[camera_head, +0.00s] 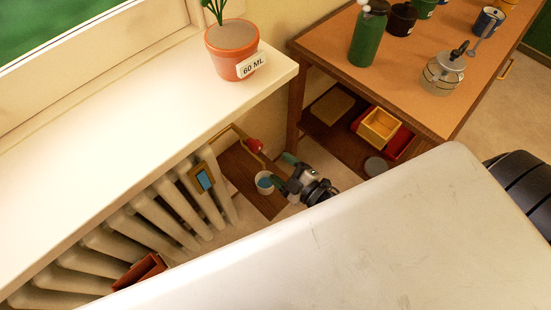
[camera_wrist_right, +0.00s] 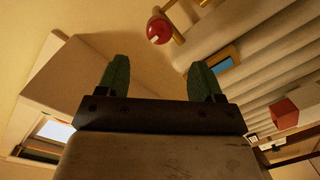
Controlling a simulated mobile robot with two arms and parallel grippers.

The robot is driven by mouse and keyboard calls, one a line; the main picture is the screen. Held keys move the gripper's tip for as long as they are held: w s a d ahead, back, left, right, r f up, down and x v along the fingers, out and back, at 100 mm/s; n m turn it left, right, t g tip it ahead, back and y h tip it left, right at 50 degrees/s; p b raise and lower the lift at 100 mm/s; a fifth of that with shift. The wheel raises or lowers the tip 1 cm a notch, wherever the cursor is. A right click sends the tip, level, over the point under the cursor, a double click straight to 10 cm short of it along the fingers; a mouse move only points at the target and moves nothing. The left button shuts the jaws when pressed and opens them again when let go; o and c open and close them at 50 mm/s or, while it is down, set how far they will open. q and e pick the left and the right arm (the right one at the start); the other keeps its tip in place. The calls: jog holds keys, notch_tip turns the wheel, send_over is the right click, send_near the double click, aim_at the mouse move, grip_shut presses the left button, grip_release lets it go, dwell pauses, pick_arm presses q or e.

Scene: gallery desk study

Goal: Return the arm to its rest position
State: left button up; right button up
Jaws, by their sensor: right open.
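My right gripper (camera_head: 279,170) is at the end of my arm, low between the radiator and the wooden table. Its two green fingers are spread apart with nothing between them. They also show in the right wrist view (camera_wrist_right: 160,78), open and empty. In the head view the fingers are close to a small white cup (camera_head: 265,187) with something blue in it. I cannot tell whether they touch it. My left gripper is not in view.
A radiator (camera_head: 150,222) with a red valve knob (camera_head: 254,145) stands beneath the white windowsill (camera_head: 140,130). A potted plant labelled 60 ML (camera_head: 232,50) sits on the sill.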

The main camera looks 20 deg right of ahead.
dwell(0.5)
jog(key=s+d+f+m+g+h+p, duration=0.25)
jog(key=s+f, duration=0.25)
jog(key=f, duration=0.3)
jog(key=s+d+f+m+g+h+p, duration=0.1)
jog(key=s+f+m+g, duration=0.3)
jog(key=f, duration=0.4)
pick_arm(q)
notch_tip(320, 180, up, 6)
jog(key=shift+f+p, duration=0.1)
jog(key=shift+p, duration=1.1)
pick_arm(e)
jog(key=s+f+m+g+h, duration=0.1)
jog(key=s+f+g, duration=0.3)
jog(key=s, duration=0.8)
jog(key=s+d+f+m+g+h, duration=0.1)
jog(key=s+f+m+g, duration=0.2)
jog(key=s+f, duration=0.3)
jog(key=s+g, duration=0.1)
jog(key=s, duration=0.4)
jog(key=shift+s, duration=0.4)
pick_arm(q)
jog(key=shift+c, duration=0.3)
pick_arm(e)
jog(key=shift+f+g, duration=0.1)
jog(key=shift+g, duration=0.15)
jog(key=shift+c, duration=0.3)
